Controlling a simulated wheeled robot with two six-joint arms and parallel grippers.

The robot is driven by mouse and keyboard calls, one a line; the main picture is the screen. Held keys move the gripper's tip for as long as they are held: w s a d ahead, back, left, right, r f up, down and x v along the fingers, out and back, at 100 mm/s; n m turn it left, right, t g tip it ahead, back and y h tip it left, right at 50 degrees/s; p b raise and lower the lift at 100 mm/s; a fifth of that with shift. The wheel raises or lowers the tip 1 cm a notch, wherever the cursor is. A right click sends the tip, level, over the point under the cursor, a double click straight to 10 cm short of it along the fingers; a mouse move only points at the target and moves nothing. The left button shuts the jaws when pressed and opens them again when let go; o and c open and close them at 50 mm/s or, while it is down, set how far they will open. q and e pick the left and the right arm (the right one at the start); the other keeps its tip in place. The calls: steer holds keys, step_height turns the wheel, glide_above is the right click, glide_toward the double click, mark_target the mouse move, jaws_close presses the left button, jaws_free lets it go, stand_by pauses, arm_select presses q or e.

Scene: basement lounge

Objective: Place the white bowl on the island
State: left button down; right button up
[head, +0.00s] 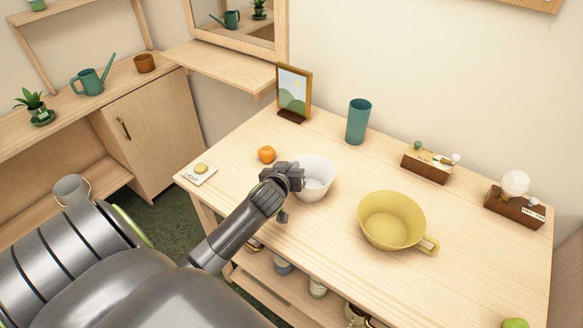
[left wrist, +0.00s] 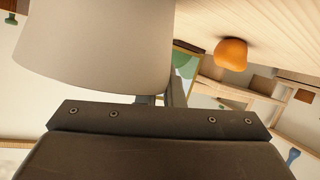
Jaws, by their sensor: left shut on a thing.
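The white bowl (head: 317,180) is on or just over the light wood table (head: 330,242), left of the yellow pot; I cannot tell whether it touches the wood. My left gripper (head: 297,175) is at the bowl's left rim and shut on it. In the left wrist view the bowl's wall (left wrist: 100,45) fills the upper left, and the gripper (left wrist: 160,100) is close against it, its fingers mostly hidden. My right gripper shows in neither view. I cannot tell which piece of furniture is the island.
A yellow pot (head: 392,220) stands right of the bowl, an orange fruit (head: 266,154) to its left. A framed picture (head: 293,92), a teal cup (head: 358,121) and two wooden-based items (head: 427,165) stand along the back. The table's front right is mostly bare.

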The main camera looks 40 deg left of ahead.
arm_select(q)
steer(key=shift+f, duration=0.1)
steer(key=c, duration=1.6)
jaws_free()
steer(key=shift+o, duration=0.2)
steer(key=shift+s+d+r, duration=0.1)
steer(key=shift+s+r, duration=0.1)
steer(key=shift+s, duration=0.15)
steer(key=v, duration=1.1)
steer(key=shift+b, duration=0.45)
steer(key=shift+s+d+r, duration=0.1)
